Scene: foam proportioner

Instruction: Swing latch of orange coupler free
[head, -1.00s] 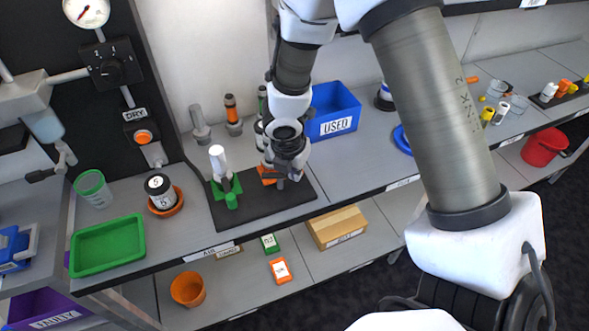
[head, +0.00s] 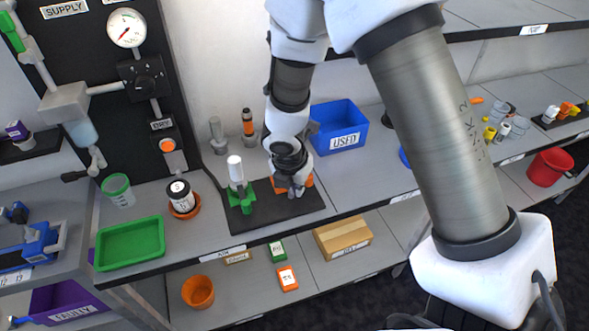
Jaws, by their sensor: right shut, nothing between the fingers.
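The orange coupler (head: 308,181) stands on the black mat (head: 284,209) on the bench, mostly hidden behind my right gripper. Only bits of its orange base show, and I cannot make out its latch. My right gripper (head: 293,190) points down in front of the coupler, shut with nothing between its fingers. I cannot tell whether its fingertips touch the coupler. A green coupler (head: 241,200) with a white upright cylinder stands to the left on the same mat. My left gripper is not in view.
A blue USED bin (head: 341,128) stands behind to the right. A green tray (head: 130,245), a green cup (head: 118,190) and a jar in an orange dish (head: 183,203) are to the left. Bench right of the mat is clear.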

